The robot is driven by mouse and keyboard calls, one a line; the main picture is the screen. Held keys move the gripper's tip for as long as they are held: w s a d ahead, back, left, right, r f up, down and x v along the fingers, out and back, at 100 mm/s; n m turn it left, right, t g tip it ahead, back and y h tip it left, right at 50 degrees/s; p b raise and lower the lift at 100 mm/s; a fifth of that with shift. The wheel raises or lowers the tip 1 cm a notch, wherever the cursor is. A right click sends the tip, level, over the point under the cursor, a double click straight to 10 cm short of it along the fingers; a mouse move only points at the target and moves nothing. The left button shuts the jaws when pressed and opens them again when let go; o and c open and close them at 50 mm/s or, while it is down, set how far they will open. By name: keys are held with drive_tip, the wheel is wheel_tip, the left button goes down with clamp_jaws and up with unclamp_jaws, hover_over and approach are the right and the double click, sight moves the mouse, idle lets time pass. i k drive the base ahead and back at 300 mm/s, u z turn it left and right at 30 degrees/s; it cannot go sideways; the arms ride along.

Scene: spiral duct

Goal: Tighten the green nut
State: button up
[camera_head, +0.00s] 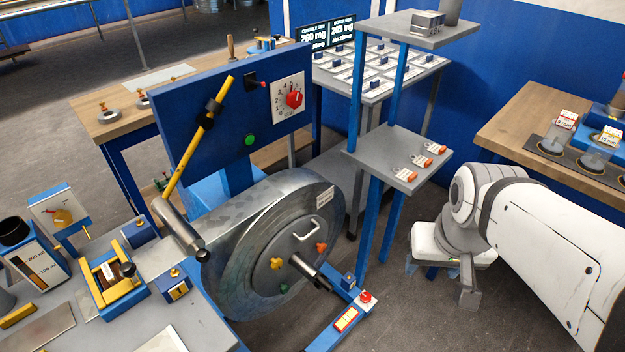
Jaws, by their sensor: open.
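The green nut (283,288) is a small knob low on the round face plate of a large grey metal coil drum (235,245). A yellow nut (276,263) sits above and left of it, and an orange nut (321,247) sits at the upper right of the plate. How tight the green nut is cannot be told. My gripper (468,286) points down at the end of my white arm, well to the right of the drum and apart from all nuts. It is open and looks empty; its fingers are small and partly hidden.
A dark shaft (312,274) sticks out of the plate, near a blue floor arm with a red button (365,297). A grey-shelved blue stand (385,150) with orange tags rises between drum and my arm. A wooden table (530,105) stands right.

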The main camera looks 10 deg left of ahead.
sight(284, 288)
drive_tip(key=z, duration=0.1)
drive_tip(key=k, duration=0.55)
drive_tip(key=u, duration=2)
drive_tip(key=k, duration=0.6)
drive_tip(key=z, duration=0.9)
drive_tip(key=i, duration=1)
drive_tip(key=u, duration=0.55)
